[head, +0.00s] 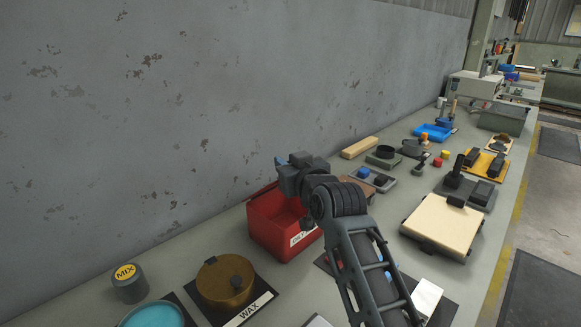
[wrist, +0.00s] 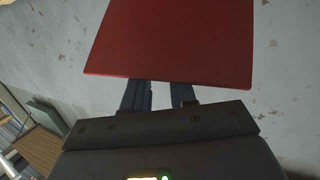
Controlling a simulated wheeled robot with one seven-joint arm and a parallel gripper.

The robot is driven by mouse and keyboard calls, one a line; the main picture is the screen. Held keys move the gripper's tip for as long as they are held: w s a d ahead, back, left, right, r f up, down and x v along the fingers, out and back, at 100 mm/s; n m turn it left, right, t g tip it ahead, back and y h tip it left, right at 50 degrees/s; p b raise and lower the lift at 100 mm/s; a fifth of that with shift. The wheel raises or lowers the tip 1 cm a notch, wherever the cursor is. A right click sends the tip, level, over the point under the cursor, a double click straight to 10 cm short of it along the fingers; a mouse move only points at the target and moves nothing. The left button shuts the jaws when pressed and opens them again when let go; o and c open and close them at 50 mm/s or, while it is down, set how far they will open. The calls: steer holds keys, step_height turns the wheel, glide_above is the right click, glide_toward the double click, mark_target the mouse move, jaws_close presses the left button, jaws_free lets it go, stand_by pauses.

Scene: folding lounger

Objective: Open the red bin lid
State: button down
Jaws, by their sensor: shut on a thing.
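The red bin (head: 270,235) stands on the bench against the wall, with a white label on its front. Its top is open on the left side, and I see into its red inside. My gripper (head: 291,178) is above the bin's back right part in the head view. In the wrist view a flat red panel, the lid (wrist: 168,38), fills the upper middle. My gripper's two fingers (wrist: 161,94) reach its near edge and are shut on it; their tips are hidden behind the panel. My gripper and arm hide part of the bin in the head view.
A brown pot (head: 226,284) marked WAX and a grey jar (head: 129,285) marked MIX stand left of the bin. A wooden block (head: 359,147) and a cream-topped box (head: 440,224) lie to the right. The wall (head: 180,110) is close behind the bin.

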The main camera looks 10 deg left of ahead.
steer(key=shift+a+r, duration=0.15)
steer(key=c, duration=1.2)
jaws_free()
steer(key=shift+o, duration=1.2)
steer(key=shift+s, duration=0.1)
steer(key=f+b+v, duration=0.1)
steer(key=v, duration=0.6)
steer(key=shift+s+d+r, duration=0.25)
steer(key=shift+d+r, duration=0.05)
steer(key=shift+r, duration=0.2)
